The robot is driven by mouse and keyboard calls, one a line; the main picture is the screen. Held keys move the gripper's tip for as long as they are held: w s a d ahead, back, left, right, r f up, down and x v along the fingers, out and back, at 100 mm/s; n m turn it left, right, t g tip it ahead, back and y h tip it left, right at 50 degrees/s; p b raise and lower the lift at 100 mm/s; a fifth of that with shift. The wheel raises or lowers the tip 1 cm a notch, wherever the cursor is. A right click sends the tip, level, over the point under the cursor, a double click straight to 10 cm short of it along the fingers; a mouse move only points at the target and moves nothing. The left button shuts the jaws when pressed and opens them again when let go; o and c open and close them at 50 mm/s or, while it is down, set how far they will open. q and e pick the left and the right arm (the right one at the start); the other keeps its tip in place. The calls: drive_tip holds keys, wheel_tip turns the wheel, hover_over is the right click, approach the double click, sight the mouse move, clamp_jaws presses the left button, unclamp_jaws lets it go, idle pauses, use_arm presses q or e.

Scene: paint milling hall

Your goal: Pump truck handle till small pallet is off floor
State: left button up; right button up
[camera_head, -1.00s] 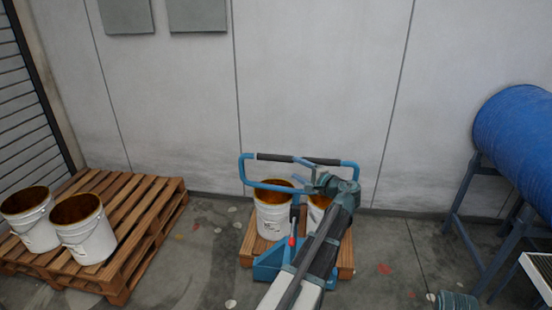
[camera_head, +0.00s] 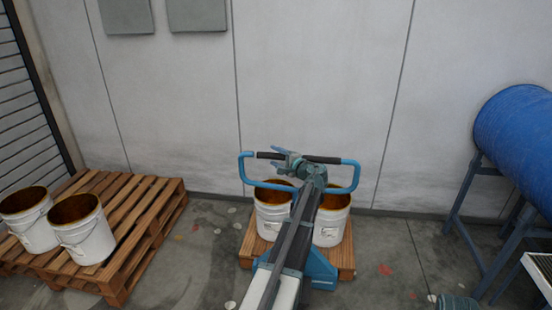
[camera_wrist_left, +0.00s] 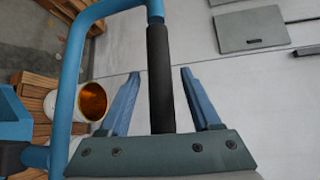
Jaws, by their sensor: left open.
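The pallet truck's blue handle loop (camera_head: 246,172), with black grips along its top bar, stands upright in the head view. My left gripper (camera_head: 279,157) is at the left part of that bar. In the left wrist view its open jaws (camera_wrist_left: 160,73) lie on either side of a black grip (camera_wrist_left: 160,95), with gaps to both fingers. The truck's blue body (camera_head: 320,272) is partly hidden by my arm. The small pallet (camera_head: 346,262) carries two white buckets (camera_head: 271,221) (camera_head: 331,226); its gap to the floor cannot be made out. My right gripper is not in view.
A larger wooden pallet (camera_head: 150,225) with two open buckets (camera_head: 84,238) (camera_head: 27,222) stands at left. A blue drum (camera_head: 515,135) on a stand is at right. A grey wall is close behind.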

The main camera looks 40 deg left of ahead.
use_arm(q)
clamp_jaws()
idle(1.4)
